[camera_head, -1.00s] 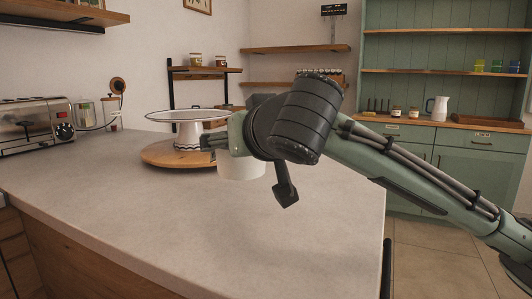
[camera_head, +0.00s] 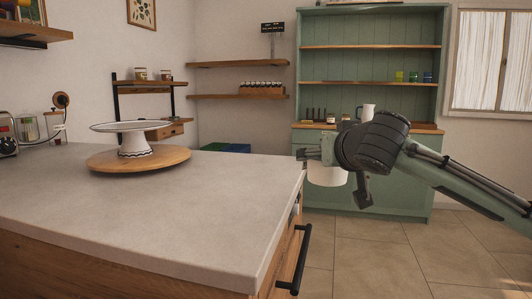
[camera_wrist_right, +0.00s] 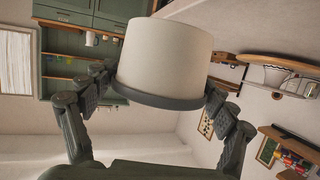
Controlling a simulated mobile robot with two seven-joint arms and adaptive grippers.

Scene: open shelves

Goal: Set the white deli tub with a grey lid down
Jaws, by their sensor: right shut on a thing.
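My right gripper (camera_head: 314,157) is shut on the white deli tub (camera_head: 327,176), which hangs below it, mostly hidden at the top by the gripper and wrist. In the right wrist view the tub (camera_wrist_right: 165,55) appears upside down, its grey lid (camera_wrist_right: 158,99) between the fingers (camera_wrist_right: 160,88). In the head view the tub is just right of the counter's far right corner, in front of the green cabinet. It looks upright and held in the air. My left gripper is in no view.
The grey-topped counter (camera_head: 170,215) has a broad bare area at front. A wooden round board (camera_head: 110,162) bears a white cake stand (camera_head: 134,142). A toaster (camera_head: 8,142) is at left. The green cabinet (camera_head: 390,180) stands behind, with a white jug (camera_head: 367,112). Tiled floor (camera_head: 370,255) is open at right.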

